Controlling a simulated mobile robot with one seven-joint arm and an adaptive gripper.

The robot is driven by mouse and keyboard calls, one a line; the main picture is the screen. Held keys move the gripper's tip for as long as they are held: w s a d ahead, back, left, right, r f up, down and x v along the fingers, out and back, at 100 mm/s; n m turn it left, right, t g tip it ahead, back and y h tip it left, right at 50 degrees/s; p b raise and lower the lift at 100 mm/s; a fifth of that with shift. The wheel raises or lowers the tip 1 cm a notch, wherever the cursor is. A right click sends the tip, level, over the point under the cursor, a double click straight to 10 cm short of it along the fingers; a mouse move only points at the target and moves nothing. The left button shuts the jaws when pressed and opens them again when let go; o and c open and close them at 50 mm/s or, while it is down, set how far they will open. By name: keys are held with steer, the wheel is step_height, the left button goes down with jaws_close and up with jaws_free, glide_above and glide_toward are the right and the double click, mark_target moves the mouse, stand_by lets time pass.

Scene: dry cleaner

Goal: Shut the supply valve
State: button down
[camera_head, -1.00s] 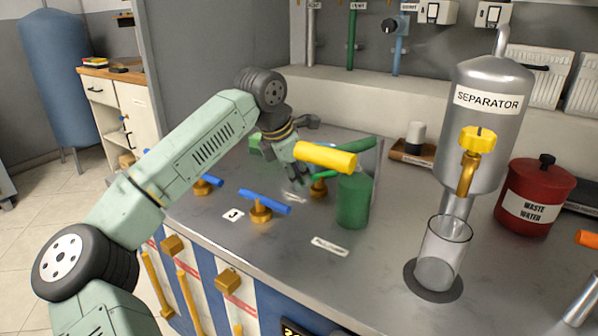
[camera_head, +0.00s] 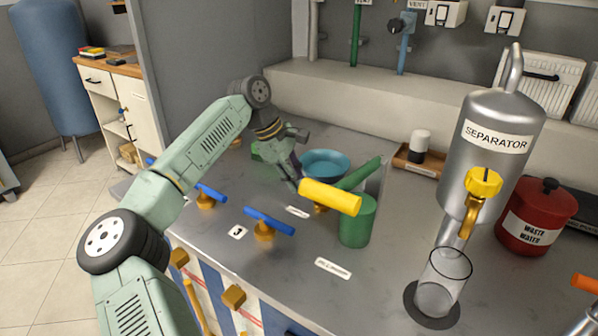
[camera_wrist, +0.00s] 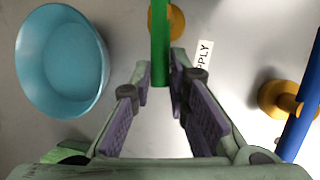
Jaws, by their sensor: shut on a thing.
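The supply valve is a green lever (camera_wrist: 160,45) on a brass base (camera_wrist: 174,20), beside a label reading "PPLY" in the wrist view. My gripper (camera_wrist: 161,82) is shut on the near end of this lever, one finger on each side.
Blue-levered valves (camera_head: 270,221) stand left of the lever. A blue bowl (camera_head: 325,162) lies behind. A green cylinder (camera_head: 357,222) stands close on the right. Farther right are a glass (camera_head: 442,283), the separator (camera_head: 497,150) and a red waste-water pot (camera_head: 535,215).

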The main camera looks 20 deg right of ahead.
steer(key=shift+w+d+m+g+p, duration=0.35)
steer(key=shift+w+m+g+p, duration=0.1)
steer(key=shift+m+p, duration=0.45)
steer(key=c, duration=1.5)
jaws_free()
steer(key=shift+c, duration=0.2)
steer(key=v, duration=1.2)
steer(key=shift+d, duration=0.15)
